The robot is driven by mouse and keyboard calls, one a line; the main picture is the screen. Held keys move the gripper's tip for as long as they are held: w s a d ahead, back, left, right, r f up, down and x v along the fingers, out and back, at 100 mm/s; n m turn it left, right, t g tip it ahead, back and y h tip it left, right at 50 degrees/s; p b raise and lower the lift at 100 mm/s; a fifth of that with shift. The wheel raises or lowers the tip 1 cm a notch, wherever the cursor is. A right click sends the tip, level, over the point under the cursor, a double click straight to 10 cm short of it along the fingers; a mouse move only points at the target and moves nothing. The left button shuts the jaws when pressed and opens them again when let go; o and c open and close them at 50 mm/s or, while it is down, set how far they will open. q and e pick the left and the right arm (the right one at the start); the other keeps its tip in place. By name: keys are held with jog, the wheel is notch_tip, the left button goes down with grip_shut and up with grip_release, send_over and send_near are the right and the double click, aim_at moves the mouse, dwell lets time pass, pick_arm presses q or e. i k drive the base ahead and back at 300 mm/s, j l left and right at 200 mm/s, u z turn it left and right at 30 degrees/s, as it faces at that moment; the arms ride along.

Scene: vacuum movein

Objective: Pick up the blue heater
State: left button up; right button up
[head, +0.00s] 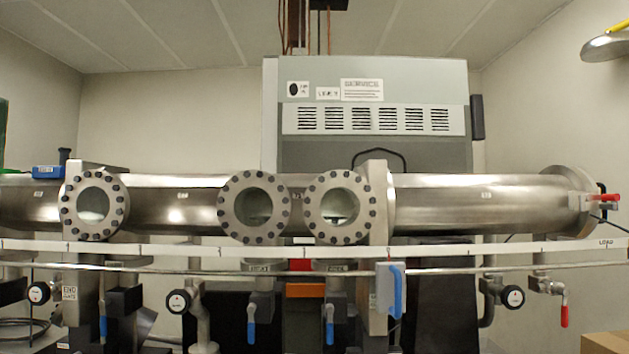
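A small blue block (47,172) with a label and a dark knob at its right sits on top of the steel pipe at the far left of the head view. It may be the blue heater, but its label is too small to read. A grey box with a blue handle (397,290) is mounted at the lower right of centre. Neither of my grippers is in view, so I cannot see whether they are open or shut.
A long steel vacuum tube (470,203) with bolted round windows crosses the view. A white rail (450,250) and a thin pipe run in front below it. Valves with blue and red handles hang underneath. A tall grey cabinet (380,85) stands behind. A cardboard box (603,343) is at the lower right.

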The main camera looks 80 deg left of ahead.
aim_at(38, 172)
jog(key=u, duration=3.8)
